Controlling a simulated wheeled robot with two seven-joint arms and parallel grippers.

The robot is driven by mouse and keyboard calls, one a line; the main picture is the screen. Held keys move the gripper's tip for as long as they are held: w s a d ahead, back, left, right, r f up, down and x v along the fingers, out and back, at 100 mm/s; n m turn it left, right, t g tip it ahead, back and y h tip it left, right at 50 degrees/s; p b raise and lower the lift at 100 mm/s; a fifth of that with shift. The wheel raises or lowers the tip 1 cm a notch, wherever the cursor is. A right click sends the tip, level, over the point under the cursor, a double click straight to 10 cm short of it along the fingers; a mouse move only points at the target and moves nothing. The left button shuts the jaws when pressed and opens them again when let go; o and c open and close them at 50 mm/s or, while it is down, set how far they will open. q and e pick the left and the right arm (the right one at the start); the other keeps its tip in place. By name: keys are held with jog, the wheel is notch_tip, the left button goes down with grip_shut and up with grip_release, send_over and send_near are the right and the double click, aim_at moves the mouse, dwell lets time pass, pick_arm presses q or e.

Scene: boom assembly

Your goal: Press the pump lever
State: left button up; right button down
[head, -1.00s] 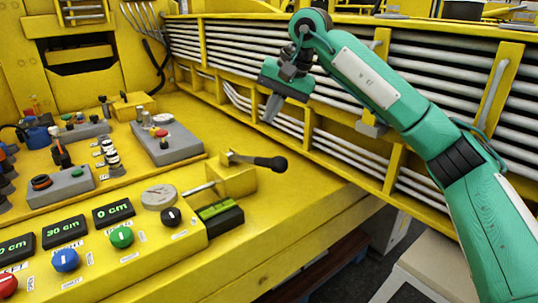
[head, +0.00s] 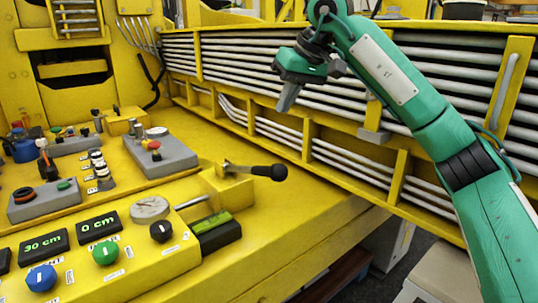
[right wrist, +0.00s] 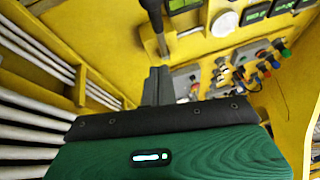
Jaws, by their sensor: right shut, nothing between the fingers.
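The pump lever (head: 256,171) has a thin metal rod and a black handle, and it sticks out to the right from a yellow block (head: 222,187) on the console. In the right wrist view a black-handled lever (right wrist: 153,12) shows at the top, just beyond my fingers. My right gripper (head: 287,98) is shut and empty. In the head view it appears above the lever, pointing down and apart from it. Its closed fingers also show in the right wrist view (right wrist: 156,86). My left gripper is not in view.
The console carries a black knob (head: 161,231), a green knob (head: 105,253), a blue knob (head: 41,277) and displays reading "0 cm" (head: 100,226) and "30 cm" (head: 45,246). A grey control box (head: 162,153) stands behind. A yellow rail with grey pipes (head: 350,160) runs along the right.

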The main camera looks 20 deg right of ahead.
jog(key=x, duration=0.4)
jog(key=s+x, duration=0.1)
jog(key=x, duration=0.6)
jog(key=shift+s+d+f, duration=0.1)
jog(key=shift+f, duration=0.65)
jog(key=shift+s+f, duration=0.35)
jog(key=shift+f, duration=0.2)
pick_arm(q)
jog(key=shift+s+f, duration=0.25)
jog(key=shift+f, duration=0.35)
pick_arm(e)
jog(key=shift+f, duration=0.15)
